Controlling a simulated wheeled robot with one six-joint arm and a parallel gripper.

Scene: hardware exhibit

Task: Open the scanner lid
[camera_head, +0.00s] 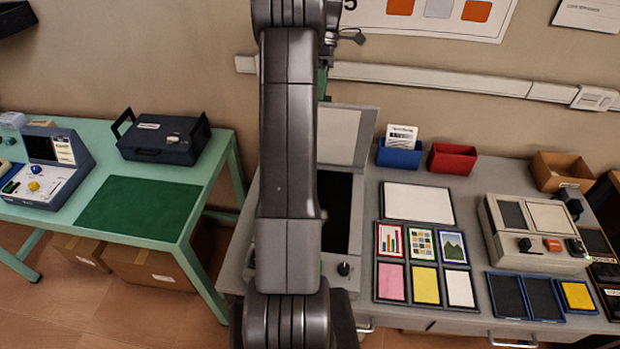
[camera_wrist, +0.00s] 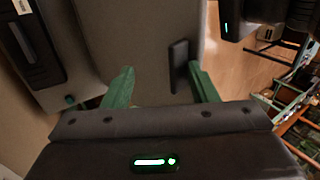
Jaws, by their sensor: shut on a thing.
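The scanner (camera_head: 342,245) stands on the grey table, mostly hidden behind my arm in the head view. Its dark glass bed shows to the right of the arm, with a dark knob near the front. The scanner lid (camera_head: 345,135) is raised at the back, its pale inner face toward the camera. In the wrist view, the grey panel that looks like the lid (camera_wrist: 140,45) lies beyond the green fingers, with a dark bar (camera_wrist: 178,66) beside the right finger. My gripper (camera_wrist: 161,87) is shut on the lid; the exact contact is unclear.
Right of the scanner are card trays (camera_head: 418,240), a blue bin (camera_head: 399,157), a red bin (camera_head: 452,159) and a beige device (camera_head: 535,235). A green table (camera_head: 100,215) with a dark case (camera_head: 163,138) stands left. A wall rail runs behind.

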